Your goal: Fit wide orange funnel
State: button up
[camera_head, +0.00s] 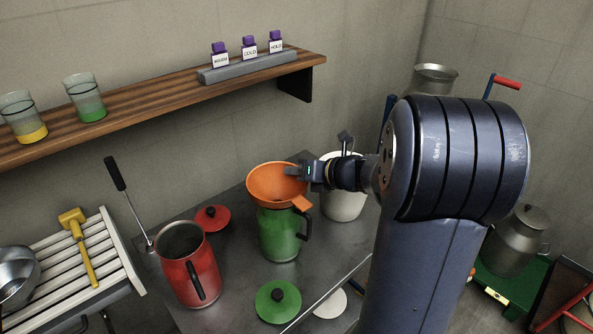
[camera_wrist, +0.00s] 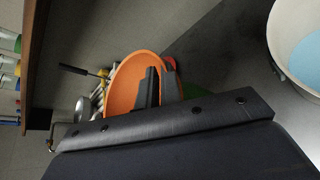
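The wide orange funnel (camera_head: 272,184) is over the mouth of the green can (camera_head: 279,236); its spout is hidden, so I cannot tell how deep it sits. An orange tab sticks out at its lower right. My gripper (camera_head: 297,172) comes from the right, with one finger inside the funnel and one outside, and looks shut on its rim. In the wrist view the two dark fingers of my gripper (camera_wrist: 160,86) straddle the wall of the orange funnel (camera_wrist: 124,92), with orange showing between them.
A red open jug (camera_head: 192,266) stands left of the green can, with a red lid (camera_head: 212,218) behind. A green lid (camera_head: 278,301) lies in front. A white bucket (camera_head: 343,201) stands close on the right. A shelf (camera_head: 150,102) with beakers and bottles runs along the wall.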

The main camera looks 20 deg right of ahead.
jog(key=o, duration=0.5)
jog(key=v, duration=1)
jog(key=shift+s+d+r, duration=0.2)
jog(key=shift+s, duration=0.1)
jog(key=x, duration=1.1)
jog(key=shift+a+f, duration=0.15)
jog(key=r+p, duration=0.2)
jog(key=r, duration=0.1)
jog(key=shift+s+d, duration=0.1)
jog(key=shift+d, duration=0.1)
jog(key=shift+r+p, duration=0.3)
jog(key=shift+r, duration=0.2)
jog(key=shift+f, duration=0.1)
